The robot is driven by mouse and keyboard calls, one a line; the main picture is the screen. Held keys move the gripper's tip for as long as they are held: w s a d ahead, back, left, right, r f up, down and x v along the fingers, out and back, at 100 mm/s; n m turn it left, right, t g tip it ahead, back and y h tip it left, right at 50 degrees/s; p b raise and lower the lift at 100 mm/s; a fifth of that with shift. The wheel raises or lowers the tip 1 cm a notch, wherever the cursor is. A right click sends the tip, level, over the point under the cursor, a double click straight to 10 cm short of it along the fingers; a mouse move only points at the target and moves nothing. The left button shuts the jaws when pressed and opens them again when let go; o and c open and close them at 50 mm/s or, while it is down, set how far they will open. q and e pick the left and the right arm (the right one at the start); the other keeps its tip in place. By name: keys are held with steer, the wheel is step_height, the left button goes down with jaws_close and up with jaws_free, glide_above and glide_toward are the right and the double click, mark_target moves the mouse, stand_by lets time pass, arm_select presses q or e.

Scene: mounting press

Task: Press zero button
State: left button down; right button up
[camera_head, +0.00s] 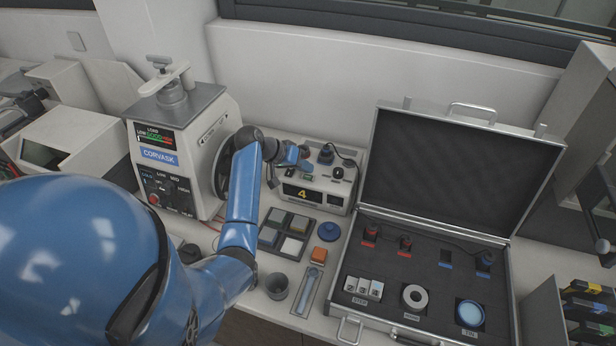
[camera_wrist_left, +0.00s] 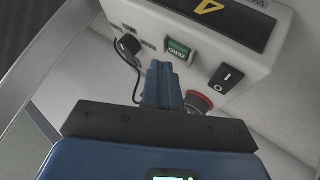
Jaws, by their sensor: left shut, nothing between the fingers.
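The green zero button (camera_wrist_left: 179,49) shows in the left wrist view on a white device (camera_wrist_left: 232,42), upside down in that view, beside its black display with a yellow 4. In the head view the white device (camera_head: 344,187) stands behind the bench's middle, its display facing forward. My left gripper (camera_wrist_left: 161,66) is shut and empty. Its fingertips appear just short of the zero button in the wrist view; whether they touch it I cannot tell. In the head view the left gripper (camera_head: 303,162) is over the device's top. My right gripper is not in view.
The mounting press (camera_head: 175,150) stands left of my arm. An open case (camera_head: 440,262) lies right. A tray of square pads (camera_head: 286,232) lies in front.

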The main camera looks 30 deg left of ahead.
mark_target(305, 177)
arm_select(q)
steer(key=shift+f+b, duration=0.3)
steer(key=shift+f, duration=0.5)
stand_by(0.9)
steer(key=shift+r, duration=0.15)
steer(key=shift+r+p, duration=0.7)
steer(key=shift+p, duration=0.1)
steer(key=shift+r+p, duration=2.2)
steer(key=shift+r, duration=0.3)
